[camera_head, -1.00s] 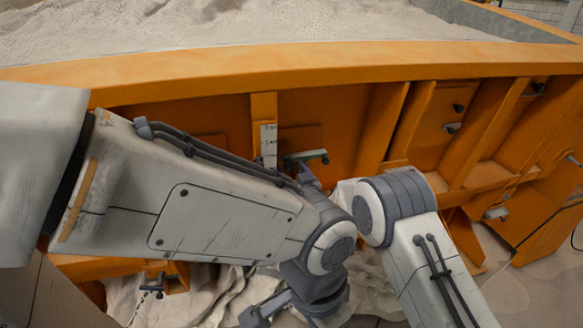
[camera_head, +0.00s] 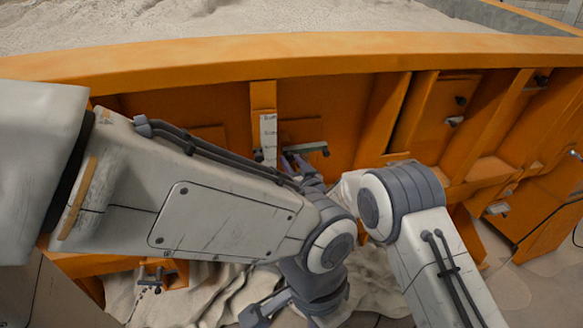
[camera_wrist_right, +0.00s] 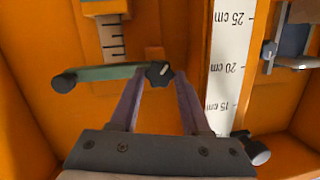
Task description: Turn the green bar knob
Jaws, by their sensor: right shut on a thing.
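The green bar knob (camera_head: 308,149) is mounted on the orange wall, just right of a white scale (camera_head: 268,138) in the head view. In the right wrist view the bar (camera_wrist_right: 105,73) lies almost level, with a black cap at its left end and a dark star-shaped hub at its right end. My right gripper (camera_wrist_right: 159,78) is shut on the knob at the hub end, a finger on either side. In the head view this gripper (camera_head: 293,163) is partly hidden by my arms. My left arm crosses the front; its jaws are not clear.
The scale (camera_wrist_right: 228,65) stands close beside the right fingers. A dark knob (camera_wrist_right: 258,151) and a grey handle (camera_wrist_right: 291,46) lie beyond it. Orange ribs (camera_head: 385,120) flank the knob's panel. A sand-filled bed (camera_head: 250,18) lies behind the orange rim. Sand is spilled below.

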